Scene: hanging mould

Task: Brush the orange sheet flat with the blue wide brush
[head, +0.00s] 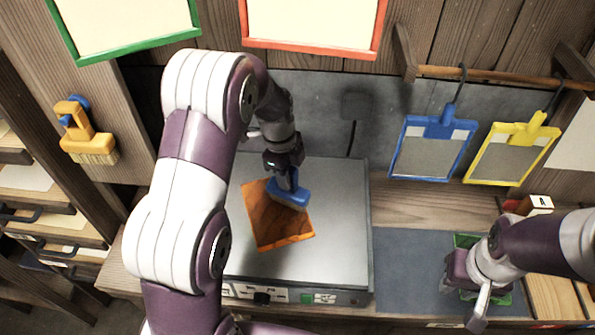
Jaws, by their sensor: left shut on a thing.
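The orange sheet (274,229) lies at an angle on the grey metal plate (342,215) of a table-top unit. The blue wide brush (290,194) is held upright at the sheet's upper right part, and its bristles seem to meet the sheet. My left gripper (287,178) is shut on the brush handle, above the sheet. My arm hides part of the plate's left side. My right gripper (480,297) is at the lower right, over a green object (467,241) on the blue-grey mat. Its fingers are not clear enough to tell their state.
A blue-framed mould (428,153) and a yellow-framed mould (510,156) hang from a wooden rail (497,78) at right. A yellow brush (85,135) hangs on the left post. Drawers with sheets (35,215) stand far left.

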